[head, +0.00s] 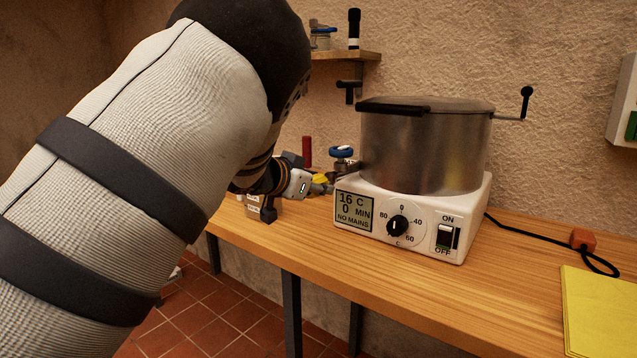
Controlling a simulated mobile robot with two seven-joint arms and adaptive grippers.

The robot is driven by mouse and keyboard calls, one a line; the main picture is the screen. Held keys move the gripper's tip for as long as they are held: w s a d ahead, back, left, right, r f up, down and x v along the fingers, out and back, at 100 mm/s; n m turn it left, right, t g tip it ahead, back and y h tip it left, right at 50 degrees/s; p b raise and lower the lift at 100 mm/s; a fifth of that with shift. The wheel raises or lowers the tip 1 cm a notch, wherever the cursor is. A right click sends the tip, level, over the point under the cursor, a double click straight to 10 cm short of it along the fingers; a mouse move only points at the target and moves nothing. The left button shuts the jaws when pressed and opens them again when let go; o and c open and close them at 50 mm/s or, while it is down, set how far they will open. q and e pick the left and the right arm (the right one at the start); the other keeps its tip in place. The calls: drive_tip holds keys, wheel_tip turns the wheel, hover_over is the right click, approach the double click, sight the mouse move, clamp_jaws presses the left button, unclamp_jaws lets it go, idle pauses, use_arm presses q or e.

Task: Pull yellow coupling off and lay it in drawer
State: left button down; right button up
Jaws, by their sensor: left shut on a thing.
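The yellow coupling (321,179) is small and partly covered by my left gripper. It is at the left side of the steel pot, just below and left of a tap with a blue handle (341,152). My left gripper (319,184) reaches in from the left and is shut on the yellow coupling. I cannot tell whether the coupling touches the tap or is apart from it. No drawer shows in this view. My right gripper is not in view.
The steel pot (415,150) stands on a white heater base (400,215) whose display reads 16 C, 0 MIN, NO MAINS. A black cord runs right to an orange plug (583,240). A yellow sheet (598,310) lies at right. The wooden bench (400,290) is clear in front.

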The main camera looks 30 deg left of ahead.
use_arm(q)
drive_tip(key=shift+s, duration=0.5)
drive_tip(key=s, duration=0.4)
drive_tip(key=shift+a, duration=0.15)
